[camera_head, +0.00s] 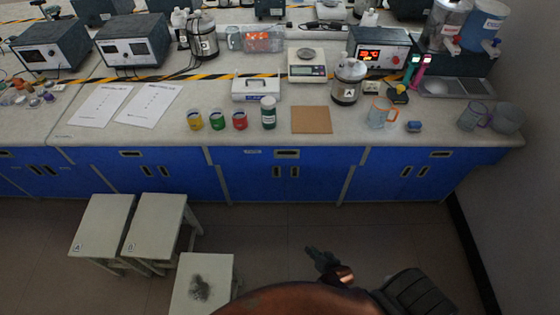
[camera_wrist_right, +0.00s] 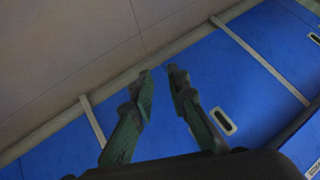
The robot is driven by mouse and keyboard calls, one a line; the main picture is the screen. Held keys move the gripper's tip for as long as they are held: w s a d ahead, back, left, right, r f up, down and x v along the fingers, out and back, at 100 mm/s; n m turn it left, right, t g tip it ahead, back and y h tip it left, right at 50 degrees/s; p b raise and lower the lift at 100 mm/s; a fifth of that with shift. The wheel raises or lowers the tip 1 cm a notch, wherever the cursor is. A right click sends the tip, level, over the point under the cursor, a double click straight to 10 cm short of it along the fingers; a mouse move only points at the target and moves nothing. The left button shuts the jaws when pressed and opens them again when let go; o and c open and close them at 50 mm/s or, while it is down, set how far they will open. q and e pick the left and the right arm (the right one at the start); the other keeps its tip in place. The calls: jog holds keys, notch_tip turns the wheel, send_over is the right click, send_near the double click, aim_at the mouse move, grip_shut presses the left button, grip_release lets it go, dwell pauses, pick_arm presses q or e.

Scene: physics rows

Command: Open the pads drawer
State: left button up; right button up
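The blue bench front has a row of shut drawers under the worktop: a left drawer (camera_head: 150,155), a middle drawer (camera_head: 270,155) and a right drawer (camera_head: 425,156). Each has a recessed handle. The middle one carries a small white label left of its handle; I cannot read it, so I cannot tell which is the pads drawer. My right gripper (camera_head: 322,258) is over the floor in front of the bench, apart from it. In the right wrist view it (camera_wrist_right: 161,74) is open and empty, with blue cabinet fronts (camera_wrist_right: 203,80) beyond. My left gripper is not in view.
Stools (camera_head: 103,225) stand on the floor at the left, one (camera_head: 205,270) nearer me. The floor before the middle and right cabinets is clear.

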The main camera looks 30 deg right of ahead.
jog(key=w+d+r+m+t+b, duration=0.2)
jog(key=w+r+m+t+b, duration=0.25)
jog(key=w+r, duration=0.95)
jog(key=m+t+h+b, duration=0.35)
jog(key=m+t, duration=0.25)
jog(key=m, duration=0.2)
send_near(286, 159)
notch_tip(286, 159, up, 4)
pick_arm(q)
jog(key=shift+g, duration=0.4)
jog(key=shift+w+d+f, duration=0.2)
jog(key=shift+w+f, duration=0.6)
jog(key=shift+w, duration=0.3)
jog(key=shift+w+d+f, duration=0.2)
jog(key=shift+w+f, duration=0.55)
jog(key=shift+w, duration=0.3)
pick_arm(e)
jog(key=shift+y, duration=0.25)
jog(key=shift+a+x, duration=0.2)
jog(key=shift+x, duration=1.75)
jog(key=shift+a+x, duration=0.15)
jog(key=shift+x, duration=1.8)
jog(key=shift+r, duration=0.15)
jog(key=shift+c, duration=0.3)
grip_shut()
